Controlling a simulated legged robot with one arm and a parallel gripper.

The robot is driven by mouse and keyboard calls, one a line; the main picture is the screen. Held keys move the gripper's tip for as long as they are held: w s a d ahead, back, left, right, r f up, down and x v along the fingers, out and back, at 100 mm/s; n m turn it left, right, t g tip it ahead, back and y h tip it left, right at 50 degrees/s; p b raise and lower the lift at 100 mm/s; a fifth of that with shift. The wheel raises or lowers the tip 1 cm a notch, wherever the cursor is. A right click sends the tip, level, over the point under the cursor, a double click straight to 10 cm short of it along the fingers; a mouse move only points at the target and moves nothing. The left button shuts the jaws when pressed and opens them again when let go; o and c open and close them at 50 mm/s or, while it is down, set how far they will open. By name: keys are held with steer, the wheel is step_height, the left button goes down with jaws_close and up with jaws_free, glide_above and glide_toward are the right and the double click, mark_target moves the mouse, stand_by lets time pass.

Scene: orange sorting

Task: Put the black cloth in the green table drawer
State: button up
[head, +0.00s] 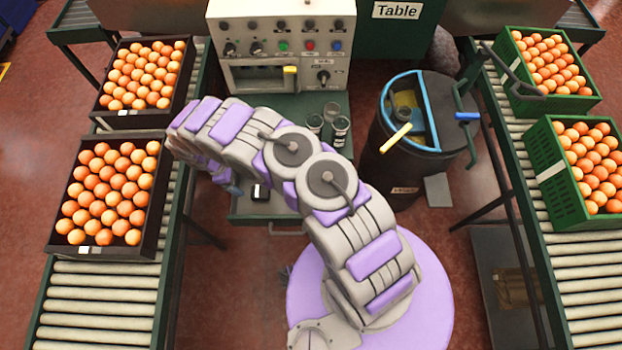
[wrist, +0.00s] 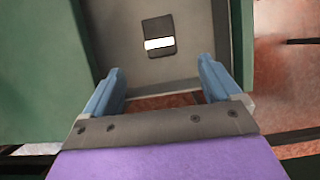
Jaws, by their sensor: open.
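The green table (head: 290,107) stands in the middle of the head view, and its drawer (head: 250,206) is pulled open below it. The drawer's grey inside (wrist: 185,62) fills the middle of the wrist view. A small dark item with a white band (wrist: 160,27) lies flat on the drawer floor; it also shows in the head view (head: 260,192). It may be the black cloth, but I cannot tell for sure. My gripper (wrist: 160,68) is open, its blue fingers apart with nothing between them, over the drawer's front part. In the head view my arm partly hides the drawer.
A control panel (head: 284,45) and several small jars (head: 330,122) are on the table. A black bin with a blue rim (head: 390,160) stands to the right. Roller conveyors with orange crates (head: 110,190) (head: 548,176) flank both sides.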

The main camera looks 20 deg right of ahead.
steer(key=w+d+r+m, duration=0.1)
steer(key=d+r+m, duration=0.1)
steer(key=d+r, duration=0.55)
steer(key=w+d+r+m, duration=0.2)
steer(key=d+r, duration=0.2)
steer(key=r, duration=0.7)
steer(key=s+d+r+m, duration=0.2)
steer(key=s+d+r, duration=0.15)
steer(key=r, duration=0.35)
steer(key=s+d+r+m, duration=0.2)
steer(key=s+d+r, duration=0.15)
steer(key=r, duration=0.35)
steer(key=s+d+r+m+y, duration=0.2)
steer(key=s+d+r+m, duration=0.2)
steer(key=s+r, duration=0.8)
steer(key=s+a+r+m+y, duration=0.2)
steer(key=s, duration=1.6)
steer(key=shift+a, duration=0.1)
